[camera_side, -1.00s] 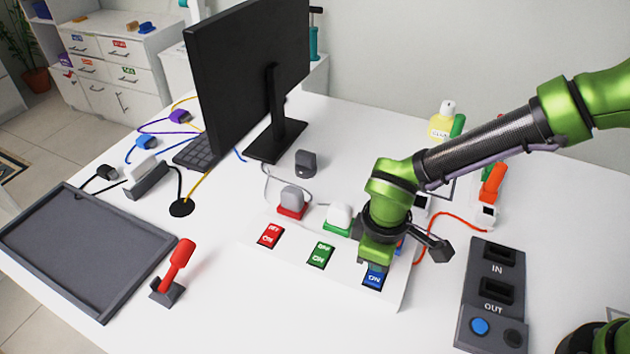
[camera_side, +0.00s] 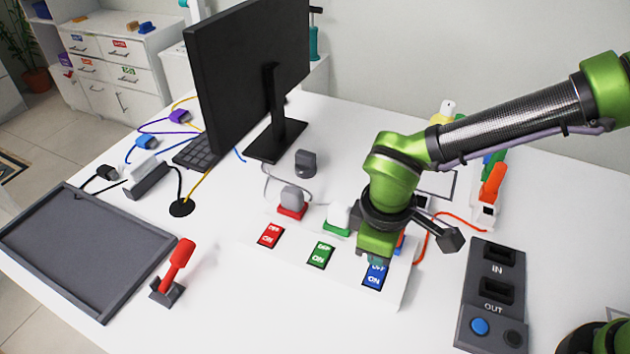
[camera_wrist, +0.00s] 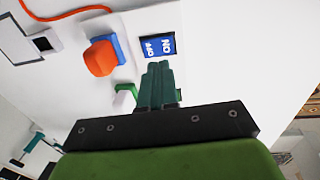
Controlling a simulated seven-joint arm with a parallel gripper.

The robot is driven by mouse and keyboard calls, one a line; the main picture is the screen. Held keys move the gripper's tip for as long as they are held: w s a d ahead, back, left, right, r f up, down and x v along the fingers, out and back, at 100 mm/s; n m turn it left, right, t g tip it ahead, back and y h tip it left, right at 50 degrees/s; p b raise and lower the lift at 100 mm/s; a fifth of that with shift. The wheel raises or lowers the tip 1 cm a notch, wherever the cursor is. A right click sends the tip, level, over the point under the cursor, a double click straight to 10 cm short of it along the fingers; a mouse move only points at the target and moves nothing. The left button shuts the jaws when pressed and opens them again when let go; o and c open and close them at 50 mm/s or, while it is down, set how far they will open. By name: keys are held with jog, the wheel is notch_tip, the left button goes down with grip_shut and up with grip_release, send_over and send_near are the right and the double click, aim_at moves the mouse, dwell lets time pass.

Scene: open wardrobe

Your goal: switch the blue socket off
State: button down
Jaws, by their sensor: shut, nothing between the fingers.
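The blue switch (camera_side: 375,277), marked OFF and ON, sits at the right end of the white power strip (camera_side: 340,283). It also shows in the wrist view (camera_wrist: 158,46). My gripper (camera_side: 375,260) is shut and empty, with its fingertips just over the OFF end of the blue switch. In the wrist view my gripper (camera_wrist: 158,66) has its fingertips at the switch's lower edge; I cannot tell whether they touch it. The blue socket (camera_wrist: 118,48), with an orange plug (camera_wrist: 101,58) in it, lies beside the switch and is mostly hidden by my arm in the side view.
The red switch (camera_side: 270,235) and green switch (camera_side: 321,254) are to the left on the strip. A red lever (camera_side: 178,264) and grey tray (camera_side: 75,250) stand further left. The IN/OUT panel (camera_side: 490,293) is at right, and a monitor (camera_side: 247,75) behind.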

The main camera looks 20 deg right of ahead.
aim_at(376, 269)
notch_tip(376, 269, up, 9)
jog(key=shift+s+a, duration=0.35)
jog(key=shift+w+d, duration=0.5)
jog(key=shift+d, duration=0.05)
jog(key=f, duration=0.9)
jog(key=w+d+f, duration=0.1)
jog(key=f, duration=0.4)
jog(key=shift+w+d, duration=0.1)
